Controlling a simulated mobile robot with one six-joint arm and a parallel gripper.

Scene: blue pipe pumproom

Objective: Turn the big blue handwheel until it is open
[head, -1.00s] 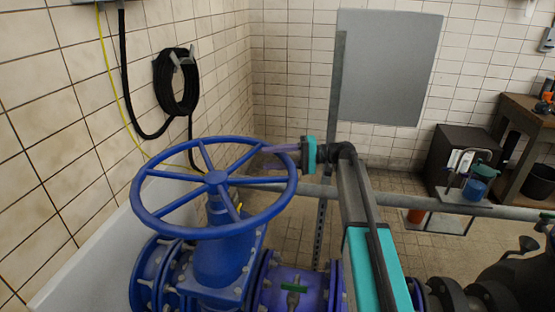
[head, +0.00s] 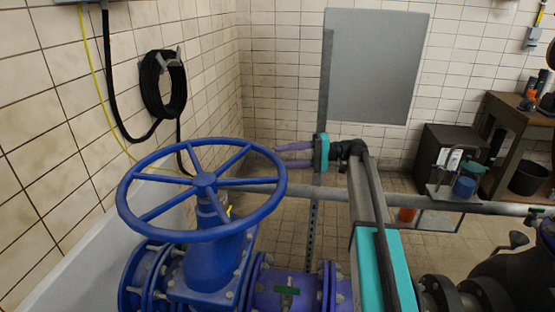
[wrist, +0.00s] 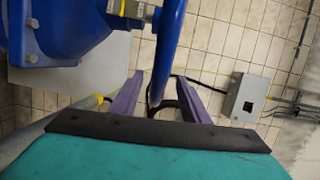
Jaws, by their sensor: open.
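The big blue handwheel (head: 204,180) sits level on a blue valve body (head: 212,262) at the left of the head view. My gripper (head: 280,156) is at the far right side of the wheel's rim, its two purple fingers pointing left and apart. In the wrist view my gripper (wrist: 156,90) is open, and the blue rim (wrist: 168,52) of the handwheel shows in the gap between the fingers. I cannot tell how deep the rim lies between them, and no grip on it shows.
A grey horizontal pipe (head: 430,203) runs behind my arm. A black hose coil (head: 164,84) hangs on the left tiled wall. A grey panel (head: 375,65) stands at the back. A dark cabinet (head: 447,160) and a wooden bench (head: 520,125) are at the right.

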